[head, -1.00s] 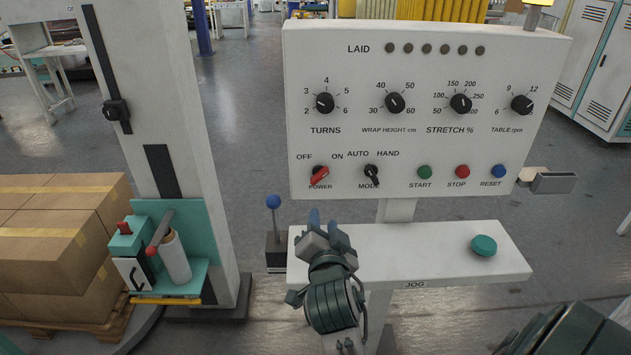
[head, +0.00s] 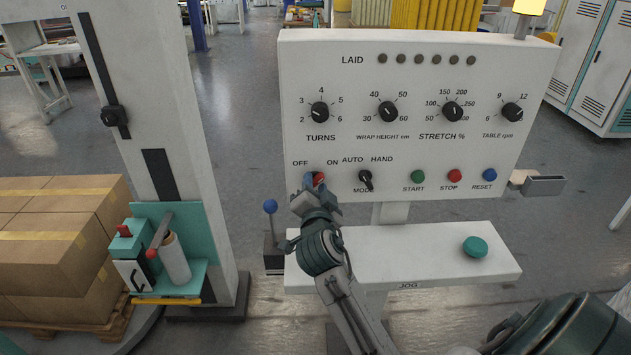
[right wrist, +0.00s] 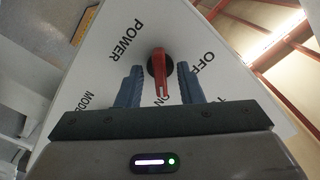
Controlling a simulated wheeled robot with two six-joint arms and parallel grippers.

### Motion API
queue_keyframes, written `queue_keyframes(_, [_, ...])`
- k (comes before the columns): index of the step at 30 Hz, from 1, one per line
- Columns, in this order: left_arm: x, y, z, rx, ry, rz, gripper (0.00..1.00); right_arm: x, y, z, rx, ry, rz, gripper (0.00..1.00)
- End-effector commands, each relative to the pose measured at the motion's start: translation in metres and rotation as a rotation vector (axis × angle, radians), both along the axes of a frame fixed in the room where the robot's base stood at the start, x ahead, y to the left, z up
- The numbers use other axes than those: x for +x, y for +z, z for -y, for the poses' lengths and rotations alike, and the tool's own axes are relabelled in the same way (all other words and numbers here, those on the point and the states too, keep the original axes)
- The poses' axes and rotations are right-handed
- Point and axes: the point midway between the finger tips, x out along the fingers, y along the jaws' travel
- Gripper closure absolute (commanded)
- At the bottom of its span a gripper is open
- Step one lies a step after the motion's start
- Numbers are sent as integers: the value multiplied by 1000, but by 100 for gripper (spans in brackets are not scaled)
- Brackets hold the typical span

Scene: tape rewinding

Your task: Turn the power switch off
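The red power switch (head: 320,177) is at the lower left of the white control panel (head: 430,140), mostly hidden behind my right gripper (head: 309,184) in the head view. In the right wrist view the red lever (right wrist: 161,74) lies between the two blue fingers of my right gripper (right wrist: 160,84). The fingers are apart, with a gap on each side of the lever. The lever points towards the ON mark, away from OFF. My left gripper is not in view.
The black mode knob (head: 366,178) is just right of the power switch. A shelf with a green jog button (head: 475,246) juts out below the panel. A blue-topped lever (head: 270,207) stands left of the shelf. A yellow lamp (head: 528,6) tops the panel.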

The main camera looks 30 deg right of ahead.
Motion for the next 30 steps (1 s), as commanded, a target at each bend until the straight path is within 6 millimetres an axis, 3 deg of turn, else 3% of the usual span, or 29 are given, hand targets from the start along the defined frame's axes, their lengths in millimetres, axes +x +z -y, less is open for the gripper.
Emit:
queue_keyframes(10, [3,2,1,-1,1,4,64,4,0,3,1,0,1,66])
queue_keyframes(11, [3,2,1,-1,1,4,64,4,0,3,1,0,1,68])
queue_keyframes(15, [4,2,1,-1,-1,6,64,4,0,3,1,0,1,94])
queue_keyframes(30, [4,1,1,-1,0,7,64,4,-1,3,-106,0,-67,94])
